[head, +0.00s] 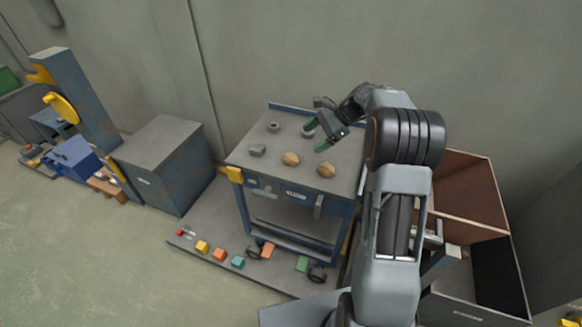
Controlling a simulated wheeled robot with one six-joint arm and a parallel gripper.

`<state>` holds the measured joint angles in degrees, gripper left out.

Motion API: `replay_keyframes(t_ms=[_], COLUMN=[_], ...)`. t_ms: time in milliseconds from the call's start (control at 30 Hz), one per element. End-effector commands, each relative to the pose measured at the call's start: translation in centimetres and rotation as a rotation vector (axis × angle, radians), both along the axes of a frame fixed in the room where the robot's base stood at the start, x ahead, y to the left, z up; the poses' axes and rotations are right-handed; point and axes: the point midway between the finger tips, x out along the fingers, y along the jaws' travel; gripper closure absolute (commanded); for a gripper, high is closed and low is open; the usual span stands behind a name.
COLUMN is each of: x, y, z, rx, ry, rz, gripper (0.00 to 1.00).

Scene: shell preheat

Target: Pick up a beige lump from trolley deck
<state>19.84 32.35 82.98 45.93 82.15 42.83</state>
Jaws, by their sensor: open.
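Two beige lumps sit apart on the grey deck of the blue trolley (240,158). One beige lump (290,159) is near the middle of the deck. The other beige lump (326,170) is to its right, nearer the front edge. My gripper (316,141) is open above the back right part of the deck, with green-tipped fingers. It is empty, just behind and above the two lumps. My arm comes in from the right and hides the trolley's right back corner.
Grey pieces lie on the deck, one at the left (257,150) and one at the back (274,127). A grey cabinet (163,165) stands left of the trolley. An open bin (470,185) is at the right. Coloured blocks lie on the low platform in front.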

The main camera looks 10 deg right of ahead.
Motion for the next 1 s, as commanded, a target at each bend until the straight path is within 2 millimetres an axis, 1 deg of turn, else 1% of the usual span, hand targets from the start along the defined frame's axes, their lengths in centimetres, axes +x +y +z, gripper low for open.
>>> replay_keyframes(t_ms=[33,100,200,300,467,567,667,800,1000], x=[1.3,2.6,4.0,4.9,5.6,6.0,6.3,6.8,7.3], y=[-1.1,-2.3,-3.9,-5.1,-6.2,-5.8,-4.4,-2.1,0.3], z=[-2.4,-4.2,-6.3,-8.0,-9.5,-10.2,-10.9,-11.9,-12.9], rx=[0.057,0.135,0.229,0.301,0.370,0.389,0.396,0.395,0.394], ry=[0.040,0.089,0.143,0.184,0.223,0.234,0.237,0.238,0.237], rz=[-0.048,-0.106,-0.170,-0.214,-0.252,-0.262,-0.263,-0.263,-0.265], gripper=[0.21,0.21,0.21,0.21,0.21,0.21,0.21,0.21,0.21])
